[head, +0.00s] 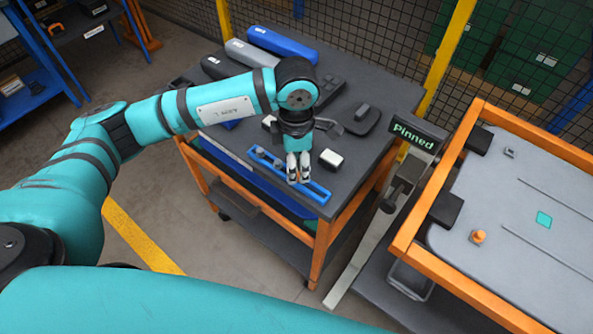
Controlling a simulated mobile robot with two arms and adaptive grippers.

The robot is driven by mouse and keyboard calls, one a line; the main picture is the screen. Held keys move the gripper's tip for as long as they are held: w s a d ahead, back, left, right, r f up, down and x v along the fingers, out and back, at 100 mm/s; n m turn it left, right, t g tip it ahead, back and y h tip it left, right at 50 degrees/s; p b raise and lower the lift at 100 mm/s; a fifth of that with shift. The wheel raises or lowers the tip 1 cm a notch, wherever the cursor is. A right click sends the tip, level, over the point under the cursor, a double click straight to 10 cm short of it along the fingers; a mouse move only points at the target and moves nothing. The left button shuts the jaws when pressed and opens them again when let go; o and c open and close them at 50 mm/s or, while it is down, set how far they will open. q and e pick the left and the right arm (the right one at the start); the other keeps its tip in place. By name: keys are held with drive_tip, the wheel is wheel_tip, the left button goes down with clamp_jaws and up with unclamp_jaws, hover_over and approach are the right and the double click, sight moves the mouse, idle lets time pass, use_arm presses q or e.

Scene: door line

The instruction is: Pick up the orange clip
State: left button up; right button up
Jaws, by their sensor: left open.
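My left gripper (298,174) points down over a blue rack (315,190) near the front edge of the dark table. Its jaws are open, and the fingers cover part of the rack. Small grey pieces (259,150) sit in the rack to the left of the fingers. A clear view of an orange clip in the rack is blocked by the fingers. A small orange piece (478,237) stands on the grey panel at the right, far from the gripper; I cannot tell whether it is a clip. My right gripper is not in view.
On the dark table (352,172) are a white-topped block (331,159), a dark device (360,116) and long blue and grey cases (283,42) at the back. A post with a "Pinned" sign (413,137) stands between the table and the orange-framed panel (540,200). Mesh fencing runs behind.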

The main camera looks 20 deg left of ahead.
use_arm(q)
wheel_tip(320, 180, down, 2)
drive_tip(key=shift+s+f, duration=0.1)
drive_tip(key=shift+f, duration=0.35)
drive_tip(key=c, duration=0.8)
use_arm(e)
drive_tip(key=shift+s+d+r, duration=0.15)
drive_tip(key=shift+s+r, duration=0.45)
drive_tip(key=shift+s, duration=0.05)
